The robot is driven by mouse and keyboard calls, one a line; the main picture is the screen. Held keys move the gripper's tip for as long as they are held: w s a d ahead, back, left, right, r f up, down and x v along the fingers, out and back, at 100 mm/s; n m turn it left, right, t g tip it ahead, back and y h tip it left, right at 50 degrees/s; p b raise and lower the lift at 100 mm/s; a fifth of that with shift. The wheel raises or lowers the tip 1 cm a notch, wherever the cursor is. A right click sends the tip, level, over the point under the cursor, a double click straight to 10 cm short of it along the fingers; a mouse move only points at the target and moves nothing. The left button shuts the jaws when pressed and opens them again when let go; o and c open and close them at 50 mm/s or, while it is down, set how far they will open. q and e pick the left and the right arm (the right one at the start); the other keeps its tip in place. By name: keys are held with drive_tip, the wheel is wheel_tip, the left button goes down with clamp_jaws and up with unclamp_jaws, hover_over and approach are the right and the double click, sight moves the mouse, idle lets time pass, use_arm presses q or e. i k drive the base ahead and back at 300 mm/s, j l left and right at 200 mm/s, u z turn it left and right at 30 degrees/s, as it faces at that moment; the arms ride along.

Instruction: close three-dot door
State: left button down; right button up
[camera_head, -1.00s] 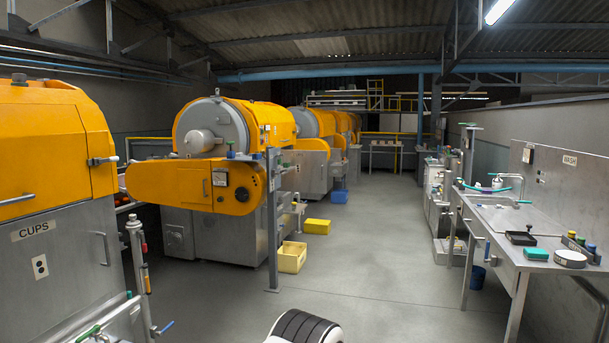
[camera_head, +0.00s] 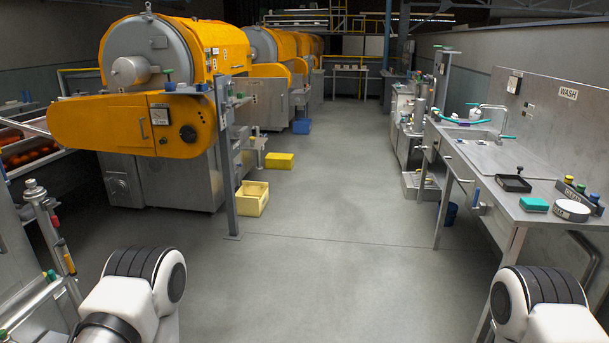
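No door with a clear three-dot mark can be made out. White, black-banded parts of my two arms show at the bottom left and bottom right. Neither gripper is in view.
A grey post (camera_head: 225,150) and a yellow bin (camera_head: 251,199) stand right of the machine. A steel wash table (camera_head: 480,190) lines the right side. A pipe stand (camera_head: 48,235) is at lower left. The floor (camera_head: 330,250) between is clear.

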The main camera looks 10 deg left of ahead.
sight(268, 105)
drive_tip(key=i+u, duration=0.25)
drive_tip(key=i, duration=2.8)
